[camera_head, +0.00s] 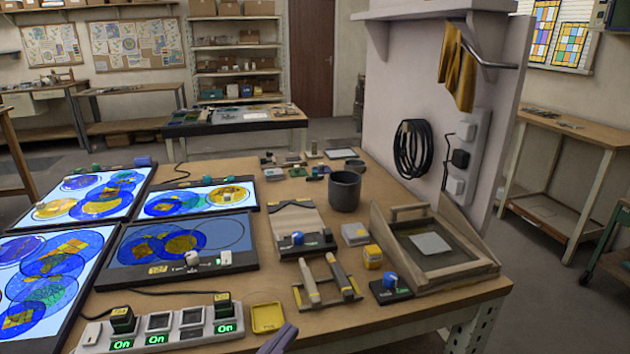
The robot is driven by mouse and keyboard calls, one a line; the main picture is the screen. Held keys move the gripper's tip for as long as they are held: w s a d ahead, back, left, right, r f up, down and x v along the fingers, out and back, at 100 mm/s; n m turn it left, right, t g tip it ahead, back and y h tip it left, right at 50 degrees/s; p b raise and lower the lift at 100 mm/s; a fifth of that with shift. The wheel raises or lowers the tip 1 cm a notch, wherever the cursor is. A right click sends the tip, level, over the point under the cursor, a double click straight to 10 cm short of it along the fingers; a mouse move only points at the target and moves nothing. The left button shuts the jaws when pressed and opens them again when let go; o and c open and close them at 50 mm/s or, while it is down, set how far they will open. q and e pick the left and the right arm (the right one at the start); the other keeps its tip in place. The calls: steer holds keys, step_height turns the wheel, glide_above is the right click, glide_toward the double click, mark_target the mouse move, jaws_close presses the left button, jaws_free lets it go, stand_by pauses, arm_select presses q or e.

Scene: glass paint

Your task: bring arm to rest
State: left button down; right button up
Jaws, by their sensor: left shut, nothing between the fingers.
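Only a small grey-purple part of my left gripper (279,340) shows, at the bottom edge of the head view, in front of the workbench's (385,318) near edge. It is shut and holds nothing. It is just right of and below a small yellow tray (268,317), apart from it as far as I can tell. The rest of the left arm is out of the picture. My right gripper is not in view.
Lit glass-pattern panels (187,243) cover the bench's left side. A switch strip (160,326) with "On" displays lies in front. A tool rack (326,284), a dark cup (344,190) and a wooden tray (430,245) stand right. Bare wood remains along the front right edge.

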arm_select(q)
steer(key=s+a+f+n+g+y, duration=0.1)
steer(key=a+f+n+y, duration=0.15)
steer(key=f, duration=0.35)
steer(key=s+a+f+n+g+y, duration=0.1)
steer(key=s+a+f+n+y, duration=0.2)
steer(key=f, duration=0.4)
steer(key=s+a+f+g+y, duration=0.2)
steer(key=s+a+f+g, duration=0.1)
steer(key=s+f, duration=0.4)
steer(key=s+a+f+g+y, duration=0.2)
steer(key=s+a+f+g, duration=0.1)
steer(key=s+f, duration=0.4)
step_height(320, 180, down, 2)
steer(key=shift+f+n, duration=0.15)
steer(key=shift+n, duration=0.3)
